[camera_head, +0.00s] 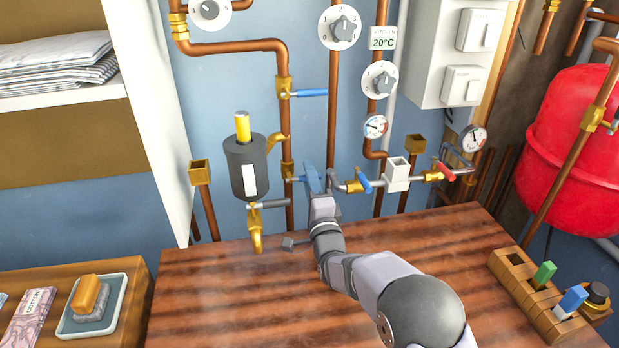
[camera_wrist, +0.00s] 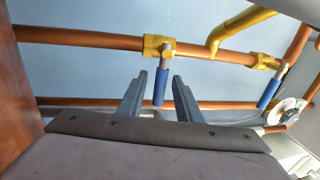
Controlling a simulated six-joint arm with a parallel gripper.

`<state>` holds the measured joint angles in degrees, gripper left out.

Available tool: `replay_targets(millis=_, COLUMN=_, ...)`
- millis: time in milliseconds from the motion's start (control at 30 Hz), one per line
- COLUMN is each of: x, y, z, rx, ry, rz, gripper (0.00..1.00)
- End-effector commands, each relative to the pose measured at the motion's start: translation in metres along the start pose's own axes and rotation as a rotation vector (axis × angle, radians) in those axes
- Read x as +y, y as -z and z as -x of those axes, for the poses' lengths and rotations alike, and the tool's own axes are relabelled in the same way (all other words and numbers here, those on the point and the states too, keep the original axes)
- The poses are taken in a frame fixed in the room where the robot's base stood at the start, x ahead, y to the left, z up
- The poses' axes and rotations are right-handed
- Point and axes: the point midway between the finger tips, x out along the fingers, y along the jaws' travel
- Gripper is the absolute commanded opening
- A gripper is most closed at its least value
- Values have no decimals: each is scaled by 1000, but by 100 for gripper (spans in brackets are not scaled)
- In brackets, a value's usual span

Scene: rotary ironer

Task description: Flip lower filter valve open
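The lower filter valve (camera_head: 287,176) sits on the vertical copper pipe, right of the dark grey filter (camera_head: 246,168) with its yellow top. In the wrist view its blue handle (camera_wrist: 161,87) stands crosswise to the pipe. My gripper (camera_wrist: 159,77) is open, with one finger on each side of this handle and a visible gap to both. In the head view my gripper (camera_head: 314,180) is at the lower valve and partly hides its handle. The upper filter valve's blue handle (camera_head: 311,92) points right, crosswise to the pipe; it also shows in the wrist view (camera_wrist: 268,93).
A yellow spout (camera_head: 256,232) hangs below the filter. To the right are another blue-handled valve (camera_head: 363,183), a white block (camera_head: 397,174) and a red-handled valve (camera_head: 445,172). The wooden tabletop (camera_head: 230,300) is largely bare; a wooden rack (camera_head: 530,295) stands at its right.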

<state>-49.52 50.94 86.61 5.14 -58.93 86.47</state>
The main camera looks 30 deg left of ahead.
Motion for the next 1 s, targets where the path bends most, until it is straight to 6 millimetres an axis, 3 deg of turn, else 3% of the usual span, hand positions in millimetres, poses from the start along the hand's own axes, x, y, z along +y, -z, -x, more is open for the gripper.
replay_targets(millis=100, x=0, y=0, z=0, rx=0, ry=0, rz=0, gripper=32)
replay_targets(millis=233, x=0, y=0, z=0, rx=0, ry=0, rz=0, gripper=1)
replay_targets(millis=667, x=-1, y=0, z=0, rx=-7, ry=0, rz=36, gripper=0)
replay_targets(millis=1000, x=-10, y=0, z=-1, rx=-45, ry=2, rz=237, gripper=0)
